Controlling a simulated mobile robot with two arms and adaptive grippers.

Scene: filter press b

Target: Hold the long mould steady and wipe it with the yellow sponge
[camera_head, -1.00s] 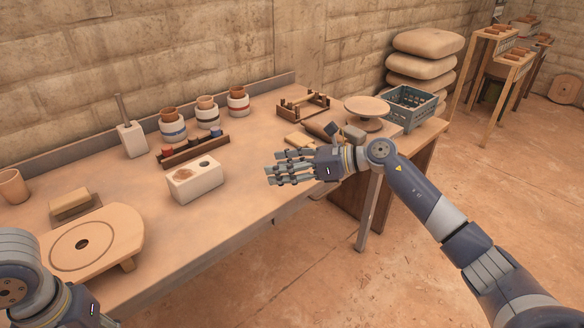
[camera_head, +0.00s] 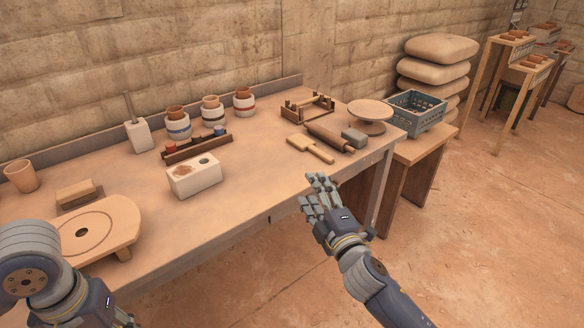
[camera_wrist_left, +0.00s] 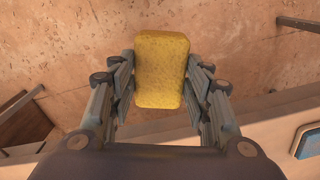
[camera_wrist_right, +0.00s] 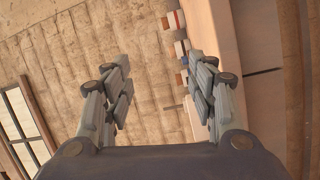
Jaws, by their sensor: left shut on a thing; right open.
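The long mould looks to be the white block (camera_head: 194,178) on the table, with a brown stain and a dark round hole on top. It stands near the front edge, left of my right gripper. My right gripper (camera_head: 318,194) is open and empty, in front of the table edge with its fingers pointing up. Its spread fingers also show in the right wrist view (camera_wrist_right: 160,95). My left gripper (camera_wrist_left: 160,85) is shut on the yellow sponge (camera_wrist_left: 162,70) in the left wrist view. In the head view only my left arm shows at lower left, and the sponge is not visible.
A round wooden board (camera_head: 98,228) and a brush-like block (camera_head: 76,193) lie left of the mould. Behind it are a rack of small pots (camera_head: 197,148) and several jars. A paddle (camera_head: 310,149), rolling pin (camera_head: 329,137) and turntable (camera_head: 370,112) are at right.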

